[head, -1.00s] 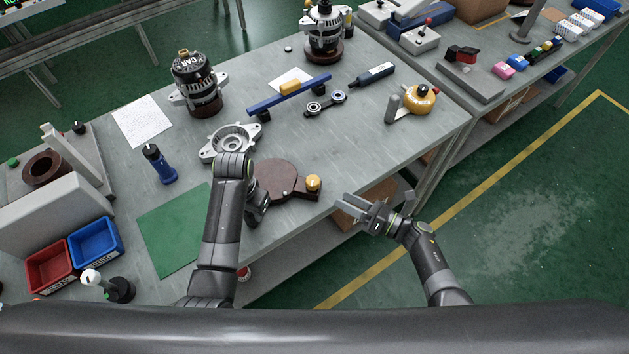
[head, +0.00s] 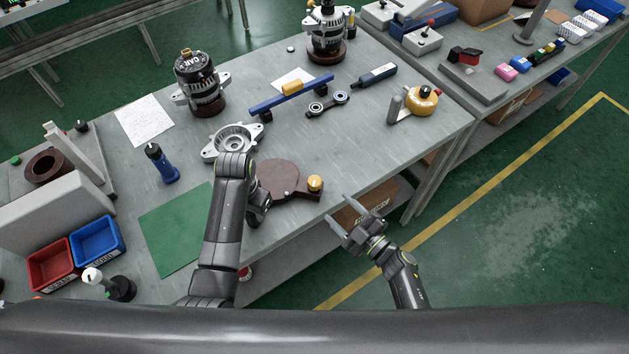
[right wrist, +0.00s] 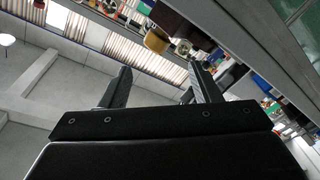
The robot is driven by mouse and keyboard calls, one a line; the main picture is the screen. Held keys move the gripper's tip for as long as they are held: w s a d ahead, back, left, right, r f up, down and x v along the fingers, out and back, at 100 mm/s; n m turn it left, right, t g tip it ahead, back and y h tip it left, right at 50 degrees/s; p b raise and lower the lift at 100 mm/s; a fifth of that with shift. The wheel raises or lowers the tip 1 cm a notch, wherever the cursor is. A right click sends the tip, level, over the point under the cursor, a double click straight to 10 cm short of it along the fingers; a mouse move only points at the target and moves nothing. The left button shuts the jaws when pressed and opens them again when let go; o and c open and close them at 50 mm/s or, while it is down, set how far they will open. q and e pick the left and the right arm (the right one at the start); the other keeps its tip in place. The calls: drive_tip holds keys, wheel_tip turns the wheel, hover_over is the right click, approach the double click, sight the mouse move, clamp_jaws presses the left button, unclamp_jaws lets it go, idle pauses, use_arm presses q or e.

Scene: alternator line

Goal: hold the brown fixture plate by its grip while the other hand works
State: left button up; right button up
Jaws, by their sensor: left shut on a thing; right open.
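The brown fixture plate (head: 275,178) lies flat near the front edge of the table. It has a round body and an arm on its right that ends in a yellow knob (head: 315,183). My left gripper (head: 259,208) is at the plate's near left side, shut on it; its forearm hides the jaws and the grip. My right gripper (head: 339,208) is open and empty, apart from the plate, just off the table's front edge to the right of the knob. In the right wrist view its two fingers (right wrist: 160,86) stand apart with nothing between them.
A silver housing (head: 233,142) lies just behind the plate. A green mat (head: 177,228) is to the left of my left arm. A blue bar (head: 290,95), a two-ringed link (head: 328,103) and a yellow-topped tool (head: 422,101) lie further back. The table right of the plate is bare.

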sight(319, 188)
drive_tip(key=w+a+m, duration=0.2)
drive_tip(key=w+m, duration=0.1)
drive_tip(key=w+a+m+h, duration=0.1)
drive_tip(key=w+a+m, duration=0.1)
drive_tip(key=m, duration=0.1)
drive_tip(key=w+a+m+t, duration=0.1)
drive_tip(key=w+a+m, duration=0.1)
drive_tip(key=w+a, duration=0.1)
drive_tip(key=shift+w+r+m+h, duration=0.1)
drive_tip(key=shift+w+m+h, duration=0.2)
drive_tip(key=shift+w+m, duration=0.1)
idle(0.4)
drive_tip(key=c, duration=1)
